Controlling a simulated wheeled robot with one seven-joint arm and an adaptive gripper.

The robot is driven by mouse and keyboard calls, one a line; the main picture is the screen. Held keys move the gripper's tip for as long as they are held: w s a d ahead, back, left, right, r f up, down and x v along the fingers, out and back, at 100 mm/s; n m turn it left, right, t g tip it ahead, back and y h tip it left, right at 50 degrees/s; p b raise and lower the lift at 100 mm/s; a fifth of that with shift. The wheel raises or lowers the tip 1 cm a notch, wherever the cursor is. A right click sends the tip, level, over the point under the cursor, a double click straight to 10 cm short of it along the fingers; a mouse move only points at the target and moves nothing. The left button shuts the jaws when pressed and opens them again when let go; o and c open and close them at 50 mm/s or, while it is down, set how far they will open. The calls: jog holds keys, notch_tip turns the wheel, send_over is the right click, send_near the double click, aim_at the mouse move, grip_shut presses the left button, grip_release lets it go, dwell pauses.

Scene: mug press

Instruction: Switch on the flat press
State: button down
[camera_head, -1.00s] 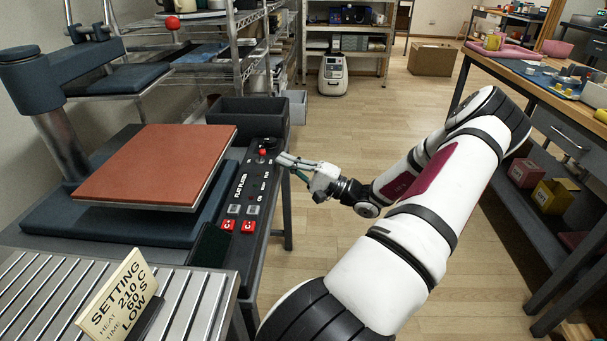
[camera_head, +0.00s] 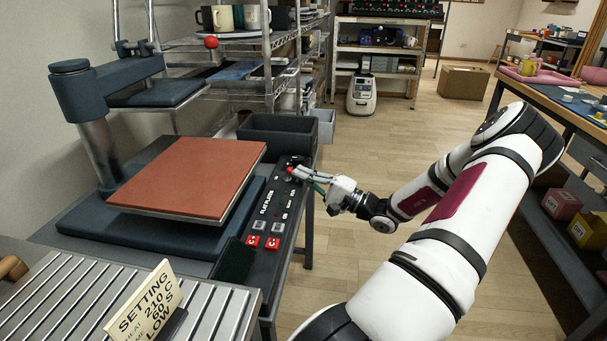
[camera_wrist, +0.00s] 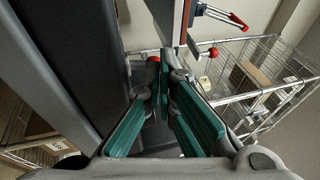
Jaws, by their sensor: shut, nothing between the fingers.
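The flat press (camera_head: 188,168) has a red-brown platen over a dark blue base. Its black control panel (camera_head: 268,207) runs along the right side and is lettered "FLAT PLATEN". A small red-topped control (camera_head: 290,169) sits at the panel's far end. Two red buttons (camera_head: 262,243) with small displays above them are at the near end. My gripper (camera_head: 296,173) is shut and empty, its fingertips at the red-topped control; I cannot tell whether they touch it. In the wrist view, a red tip (camera_wrist: 154,60) shows just beyond the green-padded fingers (camera_wrist: 163,82).
A black bin (camera_head: 278,135) stands behind the panel. A setting card (camera_head: 146,305) stands on a slatted surface (camera_head: 60,310) in front.

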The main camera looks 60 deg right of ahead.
jog(key=shift+w+a+r+n+g+p, duration=0.1)
jog(key=shift+w+r+n+g+p, duration=0.2)
jog(key=shift+g+p, duration=0.7)
jog(key=shift+w+a+r+g+p, duration=0.1)
jog(key=shift+r+g+p, duration=0.4)
jog(key=shift+p, duration=0.75)
jog(key=shift+w+a+r+n+g+h+p, duration=0.2)
jog(key=shift+w+n+g+h+p, duration=0.15)
jog(key=shift+g+p, duration=0.45)
jog(key=shift+f, duration=0.15)
jog(key=shift+d, duration=0.1)
jog(key=shift+s, duration=0.1)
